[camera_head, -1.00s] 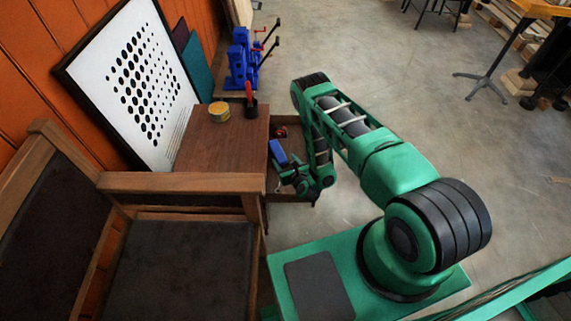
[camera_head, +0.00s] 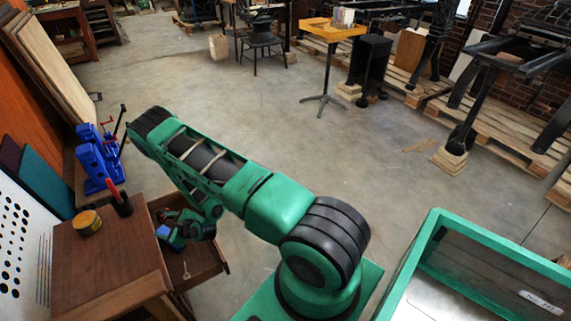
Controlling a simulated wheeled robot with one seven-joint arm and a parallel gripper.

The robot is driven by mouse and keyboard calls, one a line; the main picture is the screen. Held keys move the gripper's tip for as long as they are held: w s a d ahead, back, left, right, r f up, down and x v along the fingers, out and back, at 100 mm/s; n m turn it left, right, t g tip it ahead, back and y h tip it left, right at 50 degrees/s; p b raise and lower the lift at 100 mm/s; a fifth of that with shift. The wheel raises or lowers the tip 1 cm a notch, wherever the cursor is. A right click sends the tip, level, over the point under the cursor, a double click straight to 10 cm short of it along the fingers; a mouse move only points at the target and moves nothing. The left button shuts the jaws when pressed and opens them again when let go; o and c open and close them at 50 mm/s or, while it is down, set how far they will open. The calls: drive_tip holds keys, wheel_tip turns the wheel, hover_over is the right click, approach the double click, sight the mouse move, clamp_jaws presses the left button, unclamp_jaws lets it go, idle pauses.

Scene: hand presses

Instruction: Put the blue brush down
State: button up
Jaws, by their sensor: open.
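The blue brush (camera_head: 163,231) is a small blue block shape at the left, over or in the open wooden drawer (camera_head: 205,262) of the brown cabinet. My gripper (camera_head: 172,236) is open and right beside the brush, at the end of my green arm, which reaches down over the drawer. The brush is small and partly covered by my gripper. I cannot tell whether it touches the jaws or rests fully on the drawer floor.
The brown cabinet top (camera_head: 105,258) holds a yellow tin (camera_head: 88,222) and a black cup with a red handle (camera_head: 120,203). Blue hand presses (camera_head: 98,160) stand behind.

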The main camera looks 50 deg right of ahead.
drive_tip(key=w+d+r+n+g, duration=0.1)
drive_tip(key=d+r+n+g, duration=0.3)
drive_tip(key=r+n, duration=0.85)
drive_tip(key=s+d+r+n+g+h, duration=0.1)
drive_tip(key=s+d+r+n, duration=0.1)
drive_tip(key=s+d+r, duration=0.5)
drive_tip(key=s+d+r+n+g+h, duration=0.1)
drive_tip(key=s+d+r, duration=0.15)
drive_tip(key=r, duration=0.85)
drive_tip(key=s+d+r+n+g, duration=0.1)
drive_tip(key=s+r, duration=0.4)
drive_tip(key=s, duration=0.8)
drive_tip(key=s+d+r+n+g, duration=0.2)
drive_tip(key=s+r, duration=0.3)
drive_tip(key=s, duration=0.8)
drive_tip(key=s+d+r+n+g, duration=0.2)
drive_tip(key=s+r, duration=0.4)
drive_tip(key=s, duration=0.6)
drive_tip(key=shift+s+n+g+h, duration=0.35)
drive_tip(key=shift+n+g, duration=0.25)
drive_tip(key=shift+n, duration=0.45)
drive_tip(key=shift+c, duration=0.3)
